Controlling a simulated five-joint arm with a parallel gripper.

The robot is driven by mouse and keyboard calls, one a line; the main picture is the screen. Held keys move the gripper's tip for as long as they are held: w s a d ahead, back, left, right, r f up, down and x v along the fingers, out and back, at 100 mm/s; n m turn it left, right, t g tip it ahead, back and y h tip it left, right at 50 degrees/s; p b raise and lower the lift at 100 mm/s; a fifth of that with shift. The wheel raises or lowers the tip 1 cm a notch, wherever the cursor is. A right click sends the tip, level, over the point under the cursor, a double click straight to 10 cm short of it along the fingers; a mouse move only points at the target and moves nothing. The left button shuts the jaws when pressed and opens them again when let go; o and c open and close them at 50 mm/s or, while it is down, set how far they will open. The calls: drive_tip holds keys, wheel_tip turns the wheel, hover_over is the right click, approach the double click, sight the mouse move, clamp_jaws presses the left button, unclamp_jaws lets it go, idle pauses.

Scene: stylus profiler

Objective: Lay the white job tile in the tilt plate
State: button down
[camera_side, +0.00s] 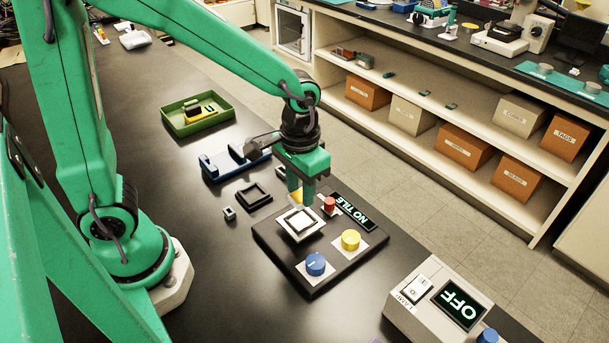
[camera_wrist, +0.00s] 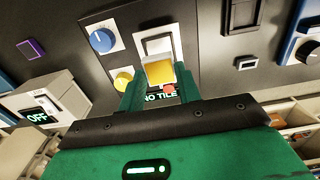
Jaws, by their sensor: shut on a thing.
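My gripper (camera_side: 303,200) points down over the back edge of the black panel and is shut on a yellow-faced piece (camera_wrist: 160,73). The piece shows square between the fingers in the wrist view; I cannot tell whether it is the job tile. The tilt plate (camera_side: 300,224) is a white square with a dark outline around a pale middle, at the panel's back left. It shows just beyond the fingertips in the wrist view (camera_wrist: 157,32). My fingers hide part of the area beside it. The panel's display (camera_side: 350,210) reads NO TILE.
The panel carries a red knob (camera_side: 329,205), a yellow knob (camera_side: 350,240) and a blue knob (camera_side: 315,264) near the plate. A black square frame (camera_side: 253,196), a small block (camera_side: 229,213), a blue fixture (camera_side: 226,165) and a green tray (camera_side: 180,124) lie to the left. A lamp box (camera_side: 420,310) reads OFF.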

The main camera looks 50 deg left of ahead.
sight(300, 196)
drive_tip(key=shift+f, duration=2.15)
drive_tip(key=shift+f, duration=0.8)
drive_tip(key=c, duration=0.9)
unclamp_jaws()
drive_tip(key=shift+r, duration=0.1)
drive_tip(key=shift+c, duration=0.5)
drive_tip(key=shift+r, duration=3.45)
